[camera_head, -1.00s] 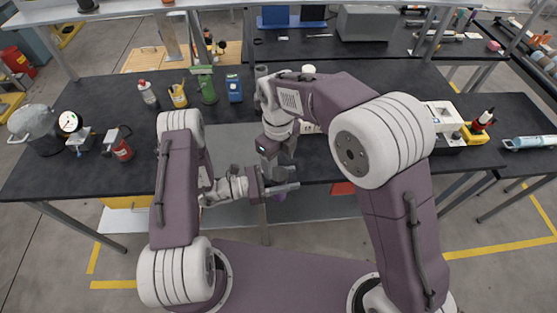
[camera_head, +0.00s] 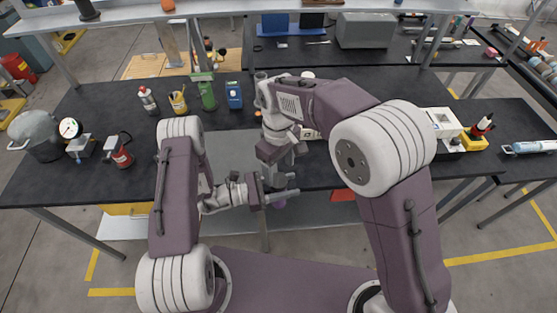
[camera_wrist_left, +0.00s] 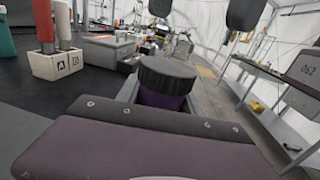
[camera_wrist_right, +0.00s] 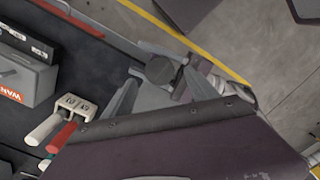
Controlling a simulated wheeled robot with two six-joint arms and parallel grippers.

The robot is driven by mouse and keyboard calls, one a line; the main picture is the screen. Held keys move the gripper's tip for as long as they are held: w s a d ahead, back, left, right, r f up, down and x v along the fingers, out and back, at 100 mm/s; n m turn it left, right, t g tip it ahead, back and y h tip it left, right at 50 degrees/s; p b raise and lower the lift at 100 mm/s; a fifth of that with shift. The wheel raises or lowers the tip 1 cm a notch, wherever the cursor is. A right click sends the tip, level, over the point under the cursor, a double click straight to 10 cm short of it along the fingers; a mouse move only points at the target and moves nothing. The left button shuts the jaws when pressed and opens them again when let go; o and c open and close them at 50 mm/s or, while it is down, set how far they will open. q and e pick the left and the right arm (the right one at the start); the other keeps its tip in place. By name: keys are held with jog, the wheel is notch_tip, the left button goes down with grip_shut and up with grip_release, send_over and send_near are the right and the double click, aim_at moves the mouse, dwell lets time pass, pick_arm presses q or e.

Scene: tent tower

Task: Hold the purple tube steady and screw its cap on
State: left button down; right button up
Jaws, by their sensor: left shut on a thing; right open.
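The purple tube (camera_wrist_left: 160,101) stands upright between the grey fingers of my left gripper (camera_wrist_left: 158,103) in the left wrist view. The black ribbed cap (camera_wrist_left: 167,76) sits on top of the tube; I cannot tell how tightly. A small purple part of the tube shows below my left gripper in the head view (camera_head: 279,203). My right gripper (camera_wrist_right: 163,90) is open, pointing down, with the round cap (camera_wrist_right: 160,69) visible between its fingers, apart from them. Its two dark fingertips also show above the cap in the left wrist view.
A white rack (camera_wrist_right: 77,107) with tubes stands on the dark bench beside the grippers. A grey box (camera_wrist_right: 22,78) is near it. A pressure gauge (camera_head: 69,128) and red extinguisher-like item (camera_head: 120,152) stand at the left. The tube is held near the bench's front edge.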

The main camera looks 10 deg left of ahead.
aim_at(279, 180)
jog(key=n, duration=0.7)
jog(key=shift+r, duration=0.25)
jog(key=n, duration=0.3)
jog(key=shift+r, duration=0.1)
jog(key=n, duration=0.7)
jog(key=shift+r, duration=0.35)
jog(key=shift+r+n, duration=0.15)
jog(key=shift+n, duration=0.45)
jog(key=shift+w+a+r, duration=0.15)
jog(key=shift+w+r, duration=0.05)
jog(key=shift+r, duration=0.15)
jog(key=shift+f, duration=0.1)
notch_tip(279, 180, down, 8)
jog(key=shift+r, duration=0.1)
